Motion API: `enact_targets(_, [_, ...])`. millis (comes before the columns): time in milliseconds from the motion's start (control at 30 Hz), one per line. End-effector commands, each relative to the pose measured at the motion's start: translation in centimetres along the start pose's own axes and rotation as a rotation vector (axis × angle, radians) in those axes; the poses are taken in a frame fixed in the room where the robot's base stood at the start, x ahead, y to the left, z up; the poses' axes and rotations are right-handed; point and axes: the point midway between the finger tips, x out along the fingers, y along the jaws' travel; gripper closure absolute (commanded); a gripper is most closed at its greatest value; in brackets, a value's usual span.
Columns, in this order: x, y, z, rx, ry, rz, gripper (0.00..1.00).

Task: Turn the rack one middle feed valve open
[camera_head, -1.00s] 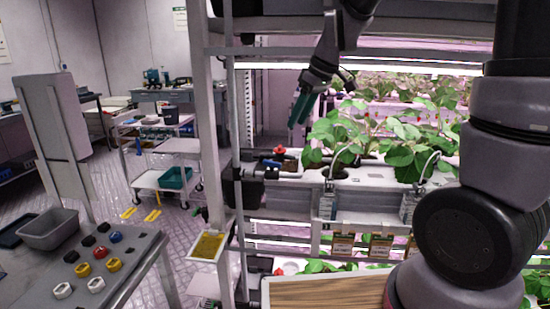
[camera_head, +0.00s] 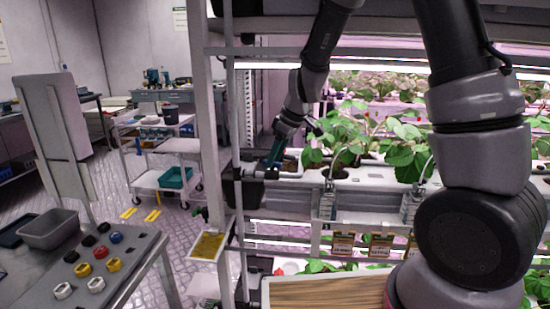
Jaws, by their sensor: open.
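The middle tier of the rack (camera_head: 345,191) has a white trough with plants at its left end. My gripper (camera_head: 272,157) reaches down to that left end, at the spot of the middle feed valve. Its teal fingers cover the valve, so the red knob and the blue part beside it are hidden. The gripper is open, but I cannot tell whether the fingers touch the knob or stand around it. A lower red knob (camera_head: 279,271) shows on the tier below.
A rack post (camera_head: 207,120) stands just left of the gripper. Leafy plants (camera_head: 345,140) stand close on its right. A table with coloured caps (camera_head: 100,253) and a cart (camera_head: 160,180) stand at left.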

Motion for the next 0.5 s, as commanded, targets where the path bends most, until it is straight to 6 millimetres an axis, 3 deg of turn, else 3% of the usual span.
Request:
enact_targets(300, [0.26,0.02,-0.02,0.002,0.001,0.000,0.53])
enact_targets(433, [0.25,0.02,-0.02,0.002,0.001,0.000,1.00])
enact_targets(500, [0.25,0.02,-0.02,0.002,0.001,0.000,1.00])
